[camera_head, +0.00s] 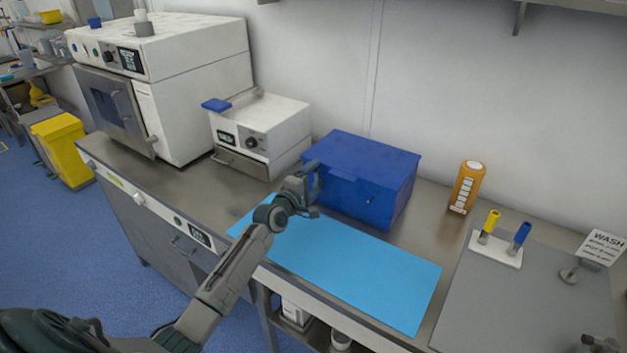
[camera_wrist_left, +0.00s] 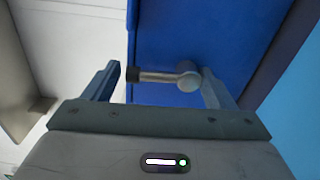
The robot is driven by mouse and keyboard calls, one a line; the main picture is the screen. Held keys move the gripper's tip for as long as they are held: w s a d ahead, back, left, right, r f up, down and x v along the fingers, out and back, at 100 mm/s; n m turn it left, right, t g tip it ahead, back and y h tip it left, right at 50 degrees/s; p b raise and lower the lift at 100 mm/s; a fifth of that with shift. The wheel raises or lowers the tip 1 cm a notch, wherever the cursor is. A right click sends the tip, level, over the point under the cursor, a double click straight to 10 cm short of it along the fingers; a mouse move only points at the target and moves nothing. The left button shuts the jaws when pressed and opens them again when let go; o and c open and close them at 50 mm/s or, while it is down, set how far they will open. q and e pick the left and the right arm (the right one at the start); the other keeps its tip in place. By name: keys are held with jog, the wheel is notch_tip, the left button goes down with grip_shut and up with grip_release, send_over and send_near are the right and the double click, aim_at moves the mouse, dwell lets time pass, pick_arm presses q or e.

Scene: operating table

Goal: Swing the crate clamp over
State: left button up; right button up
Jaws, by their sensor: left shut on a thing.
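The blue crate (camera_head: 362,178) stands closed on the steel counter behind the light blue mat. Its clamp (camera_wrist_left: 165,76) shows in the left wrist view as a short metal lever with a black tip and a round pivot, against the blue crate wall (camera_wrist_left: 200,35). My left gripper (camera_head: 315,190) is at the crate's left front side and hides the clamp in the head view. A dark part at the bottom right corner looks like my right gripper (camera_head: 602,343), mostly cut off.
The light blue mat (camera_head: 350,268) is bare in front of the crate. A white device (camera_head: 275,125) stands close to the crate's left, with a larger white oven (camera_head: 190,80) beyond. An orange bottle (camera_head: 467,187) and a holder with yellow and blue pieces (camera_head: 496,249) stand right.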

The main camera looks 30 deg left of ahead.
pick_arm(q)
jog(key=shift+w+a+r, duration=0.1)
jog(key=shift+r, duration=0.45)
jog(key=o, duration=1.2)
jog(key=shift+f, duration=0.15)
jog(key=shift+f, duration=0.1)
jog(key=shift+s, duration=0.2)
jog(key=s+p, duration=0.3)
jog(key=s, duration=0.7)
jog(key=shift+s+a, duration=0.3)
jog(key=shift+a, duration=0.05)
jog(key=shift+s+f, duration=0.1)
jog(key=shift+f, duration=0.05)
